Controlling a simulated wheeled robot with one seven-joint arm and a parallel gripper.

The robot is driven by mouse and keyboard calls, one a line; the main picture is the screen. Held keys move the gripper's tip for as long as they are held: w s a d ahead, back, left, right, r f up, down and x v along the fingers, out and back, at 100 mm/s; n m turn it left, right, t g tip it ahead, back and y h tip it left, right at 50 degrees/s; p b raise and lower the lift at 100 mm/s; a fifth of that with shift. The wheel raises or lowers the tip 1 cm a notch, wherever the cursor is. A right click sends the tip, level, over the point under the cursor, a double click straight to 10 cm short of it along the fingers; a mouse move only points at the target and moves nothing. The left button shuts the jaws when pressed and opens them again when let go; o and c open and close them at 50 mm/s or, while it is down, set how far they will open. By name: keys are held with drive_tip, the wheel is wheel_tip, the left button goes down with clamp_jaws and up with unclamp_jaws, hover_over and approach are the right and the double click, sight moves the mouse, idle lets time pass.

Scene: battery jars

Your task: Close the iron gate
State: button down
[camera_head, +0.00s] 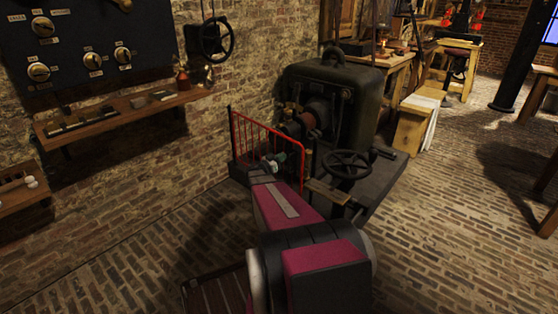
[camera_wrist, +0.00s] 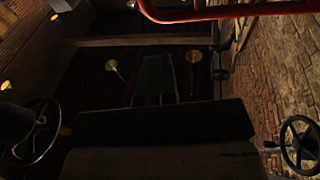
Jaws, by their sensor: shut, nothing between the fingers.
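The iron gate (camera_head: 265,141) is a low red frame with upright bars, left of the dark machine in the head view. Its left end stands by a thin dark post near the brick wall, and its right end is by the machine's front. I cannot tell how far open it stands. My gripper (camera_head: 274,163) is shut and empty at the near side of the gate's lower part; my arm hides part of the gate's bottom. I cannot tell whether the gripper touches the bars. In the wrist view, a red rail of the gate (camera_wrist: 225,13) crosses the top edge.
The large dark machine (camera_head: 335,95) stands behind the gate, with a handwheel (camera_head: 348,164) in front. A wooden shelf (camera_head: 125,112) and another handwheel (camera_head: 216,39) are on the left wall. Benches stand at the back right. The brick floor (camera_head: 455,215) to the right is clear.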

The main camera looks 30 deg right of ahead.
drive_tip(key=x, duration=0.9)
drive_tip(key=shift+d, duration=0.3)
drive_tip(key=shift+r, duration=0.1)
